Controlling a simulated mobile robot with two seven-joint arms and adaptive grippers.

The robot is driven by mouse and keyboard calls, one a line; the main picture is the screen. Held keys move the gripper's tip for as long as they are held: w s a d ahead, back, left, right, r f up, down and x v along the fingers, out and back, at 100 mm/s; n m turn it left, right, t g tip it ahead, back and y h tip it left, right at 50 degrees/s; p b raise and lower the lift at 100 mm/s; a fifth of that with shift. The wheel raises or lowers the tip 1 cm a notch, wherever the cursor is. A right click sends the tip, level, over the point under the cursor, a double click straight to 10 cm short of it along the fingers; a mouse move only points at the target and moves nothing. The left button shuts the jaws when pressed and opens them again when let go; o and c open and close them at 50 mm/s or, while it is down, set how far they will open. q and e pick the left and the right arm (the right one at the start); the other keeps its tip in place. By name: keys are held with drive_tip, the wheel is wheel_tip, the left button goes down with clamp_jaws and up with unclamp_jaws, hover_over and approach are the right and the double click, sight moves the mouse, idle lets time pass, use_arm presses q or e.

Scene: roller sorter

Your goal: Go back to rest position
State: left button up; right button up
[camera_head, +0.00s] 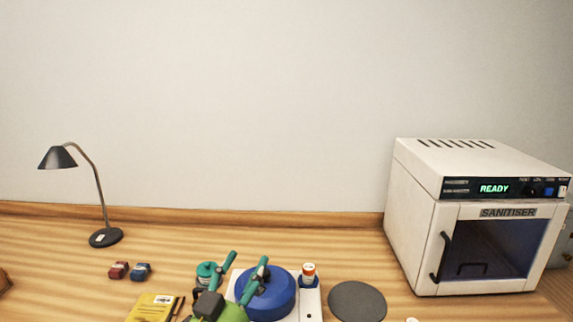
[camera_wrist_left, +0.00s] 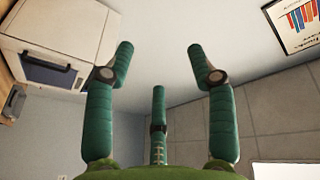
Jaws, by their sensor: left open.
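My left gripper (camera_head: 247,260) shows at the bottom centre of the head view, its green and teal fingers pointing up, in front of a blue round drum. In the left wrist view the left gripper (camera_wrist_left: 160,52) has its teal fingers spread wide, with nothing between them. The view past the fingers is of walls and a tilted white cabinet. My right gripper is not in view.
A blue drum (camera_head: 271,293) sits on a white base, beside a small orange-and-white capped item (camera_head: 308,271). A grey disc (camera_head: 357,301), yellow packet (camera_head: 153,308), red and blue toy cars (camera_head: 119,270), black lamp (camera_head: 105,237) and white sanitiser (camera_head: 412,205) stand around.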

use_arm(q)
drive_tip(key=s+a+f+n+g+y, duration=0.2)
drive_tip(key=a+f, duration=0.1)
drive_tip(key=f, duration=0.3)
drive_tip(key=s+a+f+n+g+y, duration=0.1)
drive_tip(key=a+f+n+g+y, duration=0.1)
drive_tip(key=f, duration=0.5)
drive_tip(key=s+a+f+n+g+y, duration=0.1)
drive_tip(key=s+a+f+g, duration=0.1)
drive_tip(key=s+f+g, duration=0.35)
drive_tip(key=s+a+f+n+g, duration=0.1)
drive_tip(key=s+a+f+g, duration=0.2)
drive_tip(key=s+f, duration=0.6)
drive_tip(key=s+a+f+n+g+y, duration=0.15)
drive_tip(key=s+f+g, duration=0.3)
drive_tip(key=s, duration=0.55)
wheel_tip(320, 180, down, 31)
drive_tip(key=s+m+b, duration=0.1)
drive_tip(key=s+b, duration=0.1)
drive_tip(key=b, duration=0.5)
drive_tip(key=s+a+f+b, duration=0.1)
drive_tip(key=s+f+b, duration=0.1)
drive_tip(key=s+f, duration=0.5)
drive_tip(key=s+a+f+g+b, duration=0.1)
drive_tip(key=s+a+f+b, duration=0.1)
drive_tip(key=s+f, duration=0.6)
wheel_tip(320, 180, down, 2)
drive_tip(key=shift+a+f+b, duration=0.15)
drive_tip(key=shift+a+b, duration=0.15)
drive_tip(key=shift+b, duration=0.15)
